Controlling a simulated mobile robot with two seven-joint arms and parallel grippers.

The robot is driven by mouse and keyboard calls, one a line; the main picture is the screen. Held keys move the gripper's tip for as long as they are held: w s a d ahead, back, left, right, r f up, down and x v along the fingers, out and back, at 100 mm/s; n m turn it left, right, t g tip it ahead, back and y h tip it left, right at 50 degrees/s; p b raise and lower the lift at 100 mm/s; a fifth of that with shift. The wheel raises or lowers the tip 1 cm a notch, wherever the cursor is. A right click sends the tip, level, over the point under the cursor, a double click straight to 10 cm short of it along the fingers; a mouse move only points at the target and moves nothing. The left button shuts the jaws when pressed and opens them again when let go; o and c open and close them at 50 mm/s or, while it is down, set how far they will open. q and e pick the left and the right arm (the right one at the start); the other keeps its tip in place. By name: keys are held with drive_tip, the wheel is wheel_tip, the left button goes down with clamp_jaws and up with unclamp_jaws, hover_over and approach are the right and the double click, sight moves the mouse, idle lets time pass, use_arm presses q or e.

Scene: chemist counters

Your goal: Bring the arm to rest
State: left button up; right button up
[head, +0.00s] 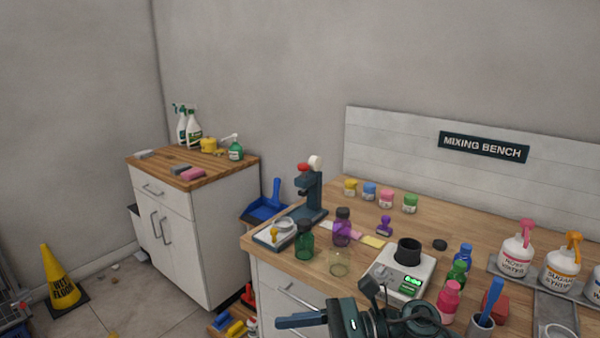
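A dark arm enters at the bottom of the head view, and I take it to be my right one. Its gripper (300,321) points left, in front of the mixing bench's (470,215) near edge. The fingers show as a dark blue-grey bar seen side-on, so any gap between them is hidden. I see nothing held in it. The lower part of this arm is cut off by the frame. My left gripper is not in view.
Close behind the arm stand a white scale with a black cup (408,254), a pink bottle (448,300) and a clear jar (339,262). A green bottle (304,241) and a press (312,190) stand further left. A yellow floor cone (60,277) is far left.

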drive_tip(key=d+f+n+t+h, duration=0.4)
drive_tip(key=n+t, duration=0.5)
drive_tip(key=n, duration=0.9)
drive_tip(key=d+f+n+t+h, duration=0.35)
drive_tip(key=n+t, duration=0.55)
drive_tip(key=n, duration=0.8)
drive_tip(key=s+d+f+m+g+h, duration=0.3)
drive_tip(key=s+f+m, duration=0.2)
drive_tip(key=f+m, duration=0.2)
drive_tip(key=s+d+f+m+g+h, duration=0.3)
drive_tip(key=s+f+m, duration=0.3)
drive_tip(key=f+m, duration=0.2)
drive_tip(key=shift+s+d+p, duration=0.3)
drive_tip(key=shift+d, duration=0.5)
